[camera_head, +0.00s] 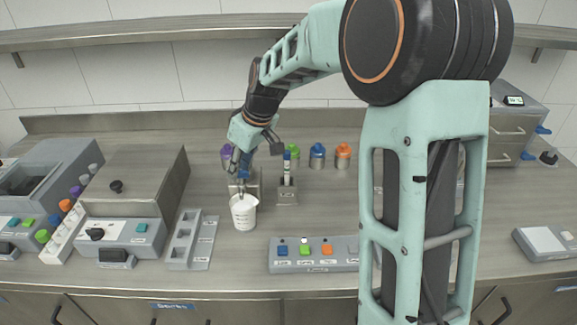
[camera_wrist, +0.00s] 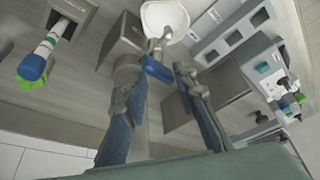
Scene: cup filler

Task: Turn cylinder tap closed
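A tap with a small blue handle (camera_wrist: 157,70) shows in the wrist view, between the fingertips of my gripper (camera_wrist: 160,82). The two fingers with blue pads stand apart, and I cannot tell whether either touches the handle. A white cup (camera_wrist: 163,18) lies just beyond the tap. In the head view my gripper (camera_head: 242,166) is low, over the tap's grey stand, and hides most of the tap. The white cup (camera_head: 244,212) stands upright below and in front of it. The tap handle's exact angle is unclear.
A second stand (camera_head: 287,194) with a slim blue-topped vial is close right. Blue (camera_head: 317,155) and orange (camera_head: 343,155) lidded containers stand behind. A button panel (camera_head: 300,264) lies in front right, a grey slotted rack (camera_head: 190,240) and metal box (camera_head: 130,180) left.

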